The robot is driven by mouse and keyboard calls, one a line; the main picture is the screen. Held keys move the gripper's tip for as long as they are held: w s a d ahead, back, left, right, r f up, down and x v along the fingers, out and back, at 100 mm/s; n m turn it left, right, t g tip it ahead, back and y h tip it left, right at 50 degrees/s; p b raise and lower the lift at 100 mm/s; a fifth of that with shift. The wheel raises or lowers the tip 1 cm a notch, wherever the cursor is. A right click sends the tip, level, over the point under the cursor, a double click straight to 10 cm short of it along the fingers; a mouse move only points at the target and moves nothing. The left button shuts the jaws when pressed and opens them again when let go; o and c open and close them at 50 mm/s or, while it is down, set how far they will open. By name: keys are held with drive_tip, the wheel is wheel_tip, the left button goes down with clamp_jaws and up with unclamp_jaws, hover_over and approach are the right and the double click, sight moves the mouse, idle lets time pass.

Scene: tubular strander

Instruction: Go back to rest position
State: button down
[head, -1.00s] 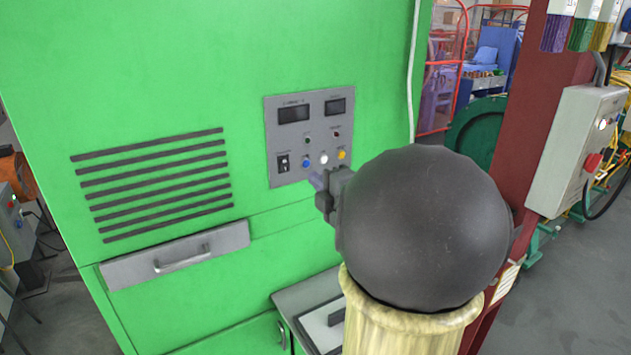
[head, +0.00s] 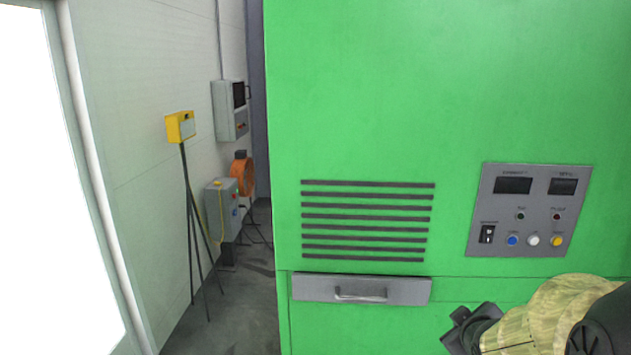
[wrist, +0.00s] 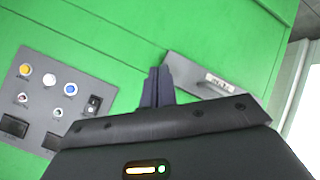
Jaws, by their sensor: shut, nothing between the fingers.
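The green machine cabinet (head: 350,120) fills the right of the head view. Its grey control panel (head: 530,210) has two dark displays, a black switch, and blue, white and yellow buttons. The panel also shows at the left of the wrist view (wrist: 58,100). My gripper shows in the wrist view (wrist: 158,74) with its two dark fingers together and nothing between them. It is in front of the green cabinet, between the panel and the grey drawer handle plate in that view. In the head view my arm is at the lower right, below the panel; the fingertips are not clear there.
A grey drawer front with a handle (head: 361,290) is below the vent slots (head: 365,220). At the left are a yellow box on a stand (head: 181,127), a grey control box (head: 222,210), an orange fan (head: 248,177) and a wall cabinet (head: 230,110). Grey floor there is partly free.

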drive_tip(key=s+a+f+m+g+y, duration=0.2)
drive_tip(key=s+a+f+m+g, duration=0.4)
drive_tip(key=s+a, duration=0.6)
wheel_tip(320, 180, down, 2)
drive_tip(key=shift+s+a+f+g+y+p, duration=0.15)
drive_tip(key=shift+a+f+g+y+p, duration=0.15)
drive_tip(key=shift+a+g, duration=0.55)
